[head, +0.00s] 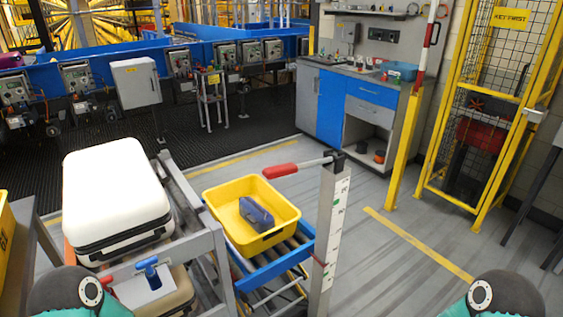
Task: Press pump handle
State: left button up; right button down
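A lever with a red grip (281,171) sticks out to the left from the top of a grey upright post (325,240) with a white marked scale; it looks like the pump handle. The lever is close to level, its red end slightly lower. A smaller blue T-shaped handle (148,265) and a short red handle stand on a grey plate at lower left. Only dark, rounded parts of my two arms show at the bottom corners. Neither gripper is in view, and nothing of mine touches the lever.
A yellow tray (284,222) holding a dark blue object (256,214) sits on the roller conveyor (268,275) just left of the post. A white suitcase (117,190) lies on a frame at left. A yellow mesh cage (480,130) stands right. Floor right of the post is clear.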

aim_at(271, 172)
jog(key=u, duration=0.1)
jog(key=i, duration=1)
jog(key=z, duration=0.1)
